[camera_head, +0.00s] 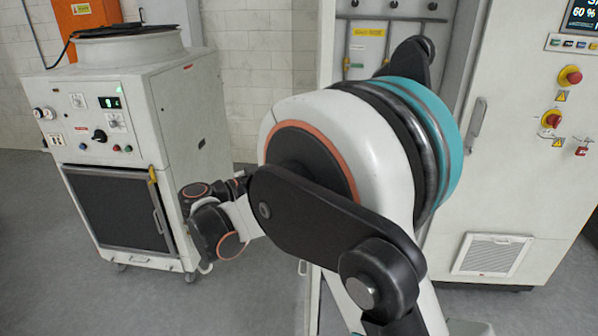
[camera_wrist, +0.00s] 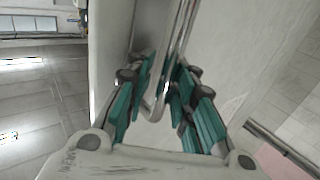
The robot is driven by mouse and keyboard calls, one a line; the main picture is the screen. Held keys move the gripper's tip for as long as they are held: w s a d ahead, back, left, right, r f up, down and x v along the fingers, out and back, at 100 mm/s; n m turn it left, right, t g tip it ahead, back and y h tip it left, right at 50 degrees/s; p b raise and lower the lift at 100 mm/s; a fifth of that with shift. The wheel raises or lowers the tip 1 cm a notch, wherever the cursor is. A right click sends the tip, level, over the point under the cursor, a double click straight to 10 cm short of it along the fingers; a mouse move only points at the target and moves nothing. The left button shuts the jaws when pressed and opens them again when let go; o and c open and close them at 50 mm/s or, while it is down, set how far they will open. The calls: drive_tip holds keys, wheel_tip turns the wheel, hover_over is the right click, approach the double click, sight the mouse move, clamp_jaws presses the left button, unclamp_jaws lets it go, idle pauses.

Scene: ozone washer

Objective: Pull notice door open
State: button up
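In the wrist view, my gripper (camera_wrist: 163,75) has its teal fingers on both sides of a shiny metal bar handle (camera_wrist: 182,25). The fingers are drawn in close around the bar, near its curved lower end, and look shut on it. The handle is fixed to a pale flat panel (camera_wrist: 235,50), which I take to be the door. In the head view, my large arm covers the middle, so the gripper and the gripped handle cannot be made out. A yellow notice label (camera_head: 367,33) shows in a grey recess above the arm.
A white machine (camera_head: 185,110) with a dark front door (camera_head: 115,210) stands at left, close to my arm. A tall white cabinet (camera_head: 530,180) with red knobs (camera_head: 570,76), a handle (camera_head: 477,125) and a vent (camera_head: 492,254) stands at right. Grey floor (camera_head: 50,270) is clear at lower left.

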drive_tip(key=shift+s+r, duration=0.1)
drive_tip(key=shift+w, duration=0.2)
drive_tip(key=v, duration=1.2)
